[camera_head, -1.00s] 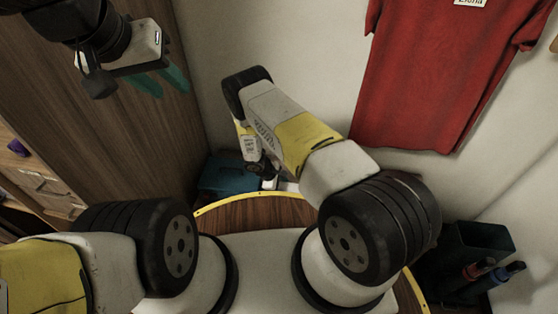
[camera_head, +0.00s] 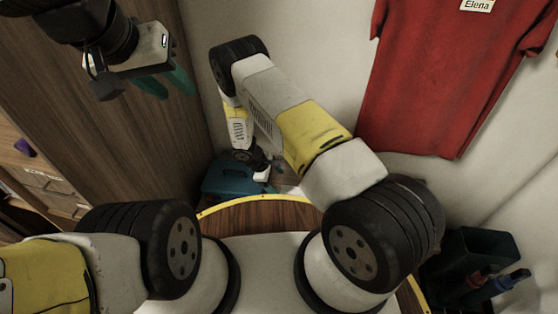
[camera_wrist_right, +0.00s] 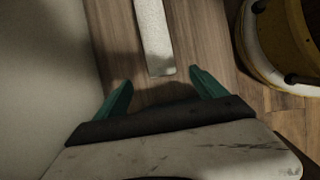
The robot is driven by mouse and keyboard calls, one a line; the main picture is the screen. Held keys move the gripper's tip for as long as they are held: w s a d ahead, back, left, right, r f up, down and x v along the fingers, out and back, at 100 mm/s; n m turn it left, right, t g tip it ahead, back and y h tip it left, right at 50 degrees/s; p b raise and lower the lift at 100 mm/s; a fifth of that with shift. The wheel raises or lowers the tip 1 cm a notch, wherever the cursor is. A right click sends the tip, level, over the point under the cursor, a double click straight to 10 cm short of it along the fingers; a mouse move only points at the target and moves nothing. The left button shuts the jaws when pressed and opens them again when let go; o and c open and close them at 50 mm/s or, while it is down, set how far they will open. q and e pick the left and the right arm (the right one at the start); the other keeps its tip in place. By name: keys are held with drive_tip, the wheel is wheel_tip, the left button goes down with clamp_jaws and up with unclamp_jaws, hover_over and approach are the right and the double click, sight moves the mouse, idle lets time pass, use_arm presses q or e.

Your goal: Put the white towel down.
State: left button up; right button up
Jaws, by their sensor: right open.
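A long whitish strip (camera_wrist_right: 153,36), which looks like the white towel, lies over or on the wooden floor in the right wrist view, its near end just ahead of my fingers. My right gripper (camera_wrist_right: 160,90) is open, its two teal fingers wide apart and nothing between them. In the head view my right wrist reaches down at the far side; its fingers cannot be made out. My left gripper (camera_head: 165,84) hangs empty at the upper left, its teal fingers apart.
A teal case (camera_head: 232,179) stands by the back corner near my right wrist. A red shirt (camera_head: 440,75) hangs on the wall. A dark bin (camera_head: 480,250) with tools is at the right. A yellow-rimmed round base (camera_wrist_right: 275,40), likely mine, borders the right wrist view.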

wheel_tip(320, 180, up, 29)
drive_tip(key=w+d+m+y, duration=0.2)
drive_tip(key=m, duration=0.4)
drive_tip(key=s+d+r+m+t+y, duration=0.1)
drive_tip(key=s+d+r+m, duration=0.15)
drive_tip(key=r, duration=0.55)
drive_tip(key=s+d+r+m+t+y, duration=0.15)
drive_tip(key=s+r, duration=0.25)
drive_tip(key=r, duration=0.4)
drive_tip(key=s+d+r+m+t+y, duration=0.1)
drive_tip(key=s+r, duration=0.5)
drive_tip(key=s, duration=0.3)
drive_tip(key=s+d+r+m+t+y, duration=0.1)
drive_tip(key=s+d+r+m, duration=0.1)
drive_tip(key=s+r, duration=0.4)
drive_tip(key=s, duration=0.3)
drive_tip(key=shift+m+y, duration=0.3)
drive_tip(key=shift+y, duration=0.05)
drive_tip(key=shift+r+t, duration=0.1)
drive_tip(key=shift+t, duration=0.15)
